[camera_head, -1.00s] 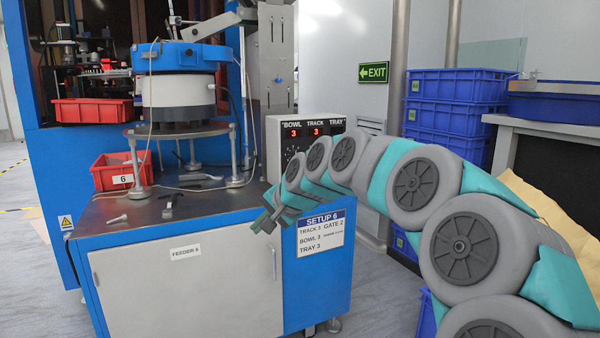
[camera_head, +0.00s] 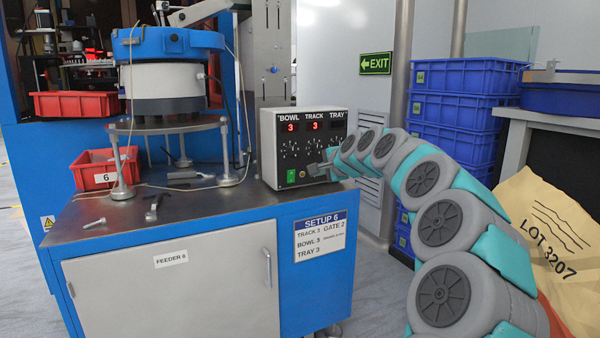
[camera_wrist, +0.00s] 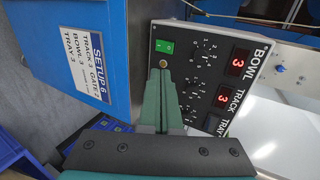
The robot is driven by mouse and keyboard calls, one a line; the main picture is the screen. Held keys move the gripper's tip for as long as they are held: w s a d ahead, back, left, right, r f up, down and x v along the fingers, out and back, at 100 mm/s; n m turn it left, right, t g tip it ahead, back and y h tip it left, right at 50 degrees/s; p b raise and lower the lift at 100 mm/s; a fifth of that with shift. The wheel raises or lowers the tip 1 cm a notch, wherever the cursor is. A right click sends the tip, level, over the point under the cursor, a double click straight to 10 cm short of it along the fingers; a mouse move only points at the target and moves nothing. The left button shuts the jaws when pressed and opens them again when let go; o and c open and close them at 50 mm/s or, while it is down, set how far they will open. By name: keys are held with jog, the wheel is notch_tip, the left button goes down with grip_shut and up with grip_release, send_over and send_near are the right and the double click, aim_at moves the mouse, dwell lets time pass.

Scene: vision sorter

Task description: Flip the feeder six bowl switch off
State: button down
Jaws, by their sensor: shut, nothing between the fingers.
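The control box (camera_head: 303,150) stands on the feeder top, with red 3s under BOWL and TRACK and a dark TRAY display. A green rocker switch (camera_head: 291,176) is low on the box's left side; it also shows in the wrist view (camera_wrist: 165,45). I cannot read its position, nor a label tying it to the bowl. Dials with printed scales lie below the displays. My gripper (camera_head: 313,170) is shut and empty, in front of the lower panel, right of the green switch. In the wrist view its fingertips (camera_wrist: 160,74) are beside a small brass-coloured knob (camera_wrist: 164,64). Contact is unclear.
A bowl feeder (camera_head: 168,80) on a raised round plate stands left of the box. A red bin marked 6 (camera_head: 98,177) and loose tools lie on the feeder top. A SETUP 6 sheet (camera_head: 320,236) is on the cabinet front. Blue crates (camera_head: 455,120) are stacked at right.

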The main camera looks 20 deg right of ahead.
send_near(291, 172)
notch_tip(291, 172, down, 4)
jog(key=w, duration=0.2)
jog(key=shift+w+r, duration=0.2)
jog(key=shift+w, duration=0.35)
jog(key=shift+w+r, duration=0.25)
jog(key=shift+w, duration=0.3)
jog(key=shift+w+f, duration=0.1)
jog(key=shift+w, duration=0.15)
jog(key=shift+w+a, duration=0.1)
jog(key=shift+w, duration=0.5)
jog(key=shift+r+p, duration=0.25)
jog(key=shift+p, duration=0.25)
